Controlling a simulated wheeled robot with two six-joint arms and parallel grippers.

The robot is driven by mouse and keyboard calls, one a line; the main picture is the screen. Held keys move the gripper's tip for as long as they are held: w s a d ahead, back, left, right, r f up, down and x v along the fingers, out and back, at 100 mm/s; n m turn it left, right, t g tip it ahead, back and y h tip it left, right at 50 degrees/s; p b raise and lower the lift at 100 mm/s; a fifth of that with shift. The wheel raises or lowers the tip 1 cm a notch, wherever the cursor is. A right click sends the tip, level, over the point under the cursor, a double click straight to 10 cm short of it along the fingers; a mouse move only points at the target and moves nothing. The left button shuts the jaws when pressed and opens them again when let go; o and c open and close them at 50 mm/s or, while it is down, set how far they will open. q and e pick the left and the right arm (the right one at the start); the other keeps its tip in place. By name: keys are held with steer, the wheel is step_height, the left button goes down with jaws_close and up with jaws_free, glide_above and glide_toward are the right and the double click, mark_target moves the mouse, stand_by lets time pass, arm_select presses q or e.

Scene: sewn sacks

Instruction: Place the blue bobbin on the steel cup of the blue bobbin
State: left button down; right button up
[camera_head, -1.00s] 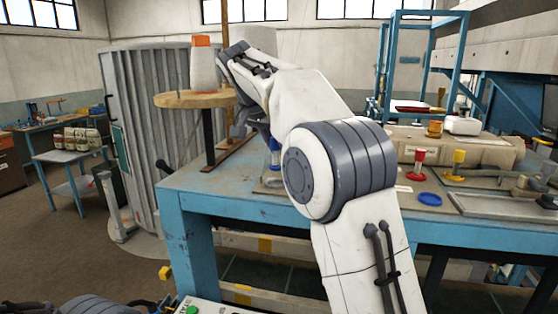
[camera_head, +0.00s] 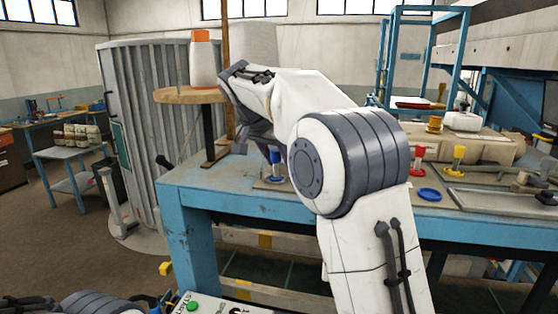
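The blue bobbin (camera_head: 275,157) is upright on the workbench's left part, directly below the wrist of my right arm. A small steel cup (camera_head: 275,180) shows at its foot; the bobbin stands in or just over it, and I cannot tell if it is fully seated. My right gripper (camera_head: 268,147) is at the bobbin's top, pointing down. Its fingers are mostly hidden by the wrist, so I cannot see whether they grip. Part of my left arm shows at the bottom left edge, without a clear view of its gripper.
A red bobbin (camera_head: 416,160) and a yellow bobbin (camera_head: 457,158) stand right of my arm, with a flat blue disc (camera_head: 429,195) in front. A white cone with orange top (camera_head: 202,62) stands on a round wooden stand (camera_head: 180,96) at left. The blue bench (camera_head: 225,203) has bare space front-left.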

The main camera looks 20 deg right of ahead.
steer(key=shift+r, duration=0.3)
steer(key=p+v, duration=0.1)
steer(key=v, duration=1.1)
steer(key=s+a+f+n+y, duration=0.3)
steer(key=s+a+f+n, duration=0.3)
steer(key=a+f+n, duration=0.25)
steer(key=s+a+f+n+g+y, duration=0.1)
steer(key=s+f+n, duration=0.4)
steer(key=s+f, duration=0.6)
steer(key=s+a+f+n+g+y, duration=0.2)
steer(key=s+f+n, duration=0.3)
steer(key=s+f, duration=0.6)
steer(key=s+a, duration=0.1)
steer(key=s, duration=0.4)
steer(key=shift+a+g, duration=0.3)
steer(key=shift+a, duration=0.1)
steer(key=shift+f, duration=0.1)
